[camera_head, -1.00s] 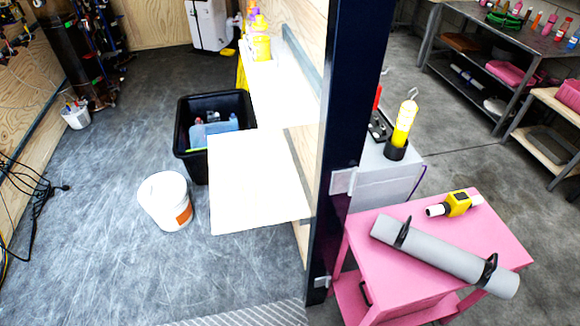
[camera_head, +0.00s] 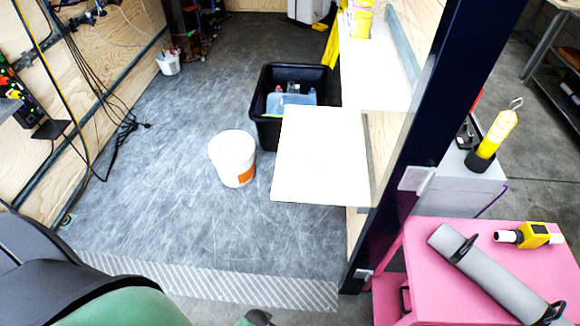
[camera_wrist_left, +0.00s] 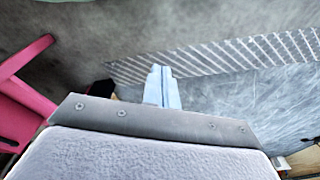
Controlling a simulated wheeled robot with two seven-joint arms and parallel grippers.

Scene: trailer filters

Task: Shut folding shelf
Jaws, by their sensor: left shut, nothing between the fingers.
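The folding shelf (camera_head: 322,155) is a pale flat panel in the middle of the head view. It sticks out level from the plywood wall beside the dark door post (camera_head: 420,150). My left gripper (camera_wrist_left: 161,88) shows in the left wrist view with its fingers together and nothing between them, over the floor near the striped threshold. It is apart from the shelf. In the head view only parts of my own arm show at the bottom left, and the left fingers are not seen there. My right gripper is in neither view.
A white bucket (camera_head: 233,158) and a black bin (camera_head: 289,78) stand on the floor left of the shelf. A pink cart (camera_head: 500,262) with a grey tube (camera_head: 490,275) stands right of the post. The striped threshold (camera_head: 200,283) crosses the front. Floor left of the bucket is clear.

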